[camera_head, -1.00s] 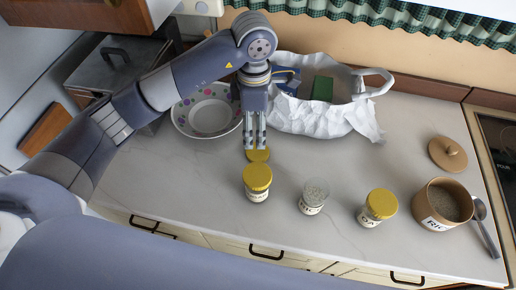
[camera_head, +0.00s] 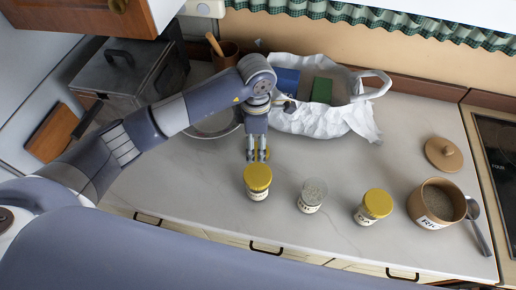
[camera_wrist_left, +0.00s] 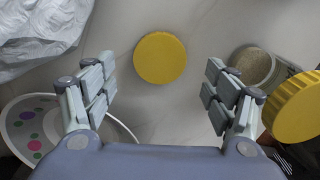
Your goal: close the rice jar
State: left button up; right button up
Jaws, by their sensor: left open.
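A loose yellow lid (camera_head: 260,153) lies flat on the counter, partly hidden by my left gripper (camera_head: 257,153). The left gripper points down and is open. In the left wrist view the lid (camera_wrist_left: 160,58) shows ahead of the gap between the fingers (camera_wrist_left: 160,90), with nothing held. A small clear jar (camera_head: 312,195) stands open, its label only partly readable; it also shows in the left wrist view (camera_wrist_left: 252,65). A larger brown jar (camera_head: 432,208), labelled "RIC…", stands open at the right with grainy contents. A round brown knobbed lid (camera_head: 443,154) lies behind it. My right gripper is not in view.
Yellow-lidded jars stand left (camera_head: 257,181) and right (camera_head: 376,204) of the clear jar. A spoon (camera_head: 477,228) lies beside the brown jar. A white bag (camera_head: 320,117) and a bowl (camera_head: 215,125) are behind.

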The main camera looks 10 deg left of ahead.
pick_arm(q)
jog(key=shift+f+p, duration=0.5)
jog(key=shift+f, duration=1.25)
jog(key=c, duration=0.8)
